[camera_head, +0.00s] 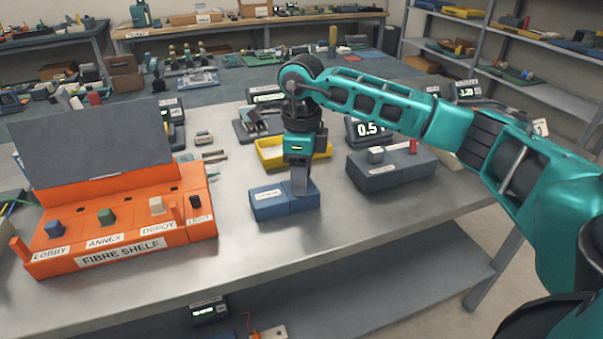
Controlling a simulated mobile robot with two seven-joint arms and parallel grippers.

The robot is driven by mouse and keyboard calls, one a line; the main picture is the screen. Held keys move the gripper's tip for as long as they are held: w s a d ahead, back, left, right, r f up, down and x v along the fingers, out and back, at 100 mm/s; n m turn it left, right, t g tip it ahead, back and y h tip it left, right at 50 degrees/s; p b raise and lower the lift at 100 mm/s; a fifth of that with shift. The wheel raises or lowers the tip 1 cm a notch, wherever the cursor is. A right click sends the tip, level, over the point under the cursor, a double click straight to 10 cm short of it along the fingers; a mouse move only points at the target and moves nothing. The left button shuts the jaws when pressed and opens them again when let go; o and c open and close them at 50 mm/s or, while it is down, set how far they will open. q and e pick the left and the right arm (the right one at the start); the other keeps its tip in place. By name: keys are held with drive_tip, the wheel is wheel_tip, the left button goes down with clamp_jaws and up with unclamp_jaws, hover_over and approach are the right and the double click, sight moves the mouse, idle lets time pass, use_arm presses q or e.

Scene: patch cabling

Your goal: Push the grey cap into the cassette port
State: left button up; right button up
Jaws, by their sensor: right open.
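The gripper hides part of the box, and no cap shows between the fingers. A small light grey cap-like block (376,154) sits on the dark grey box (391,176) to the right. I cannot tell which opening is the cassette port. My left gripper is not in view.
An orange fibre shelf (125,257) with a raised grey lid (90,133) stands at the left, holding blue, green, pale and black plugs. A yellow tray (268,152) is behind my gripper. The metal table (330,245) is clear in front of the blue box.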

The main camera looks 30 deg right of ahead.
wheel_tip(320, 180, up, 13)
drive_tip(key=shift+f+p, duration=0.15)
drive_tip(key=shift+p, duration=0.15)
idle(0.5)
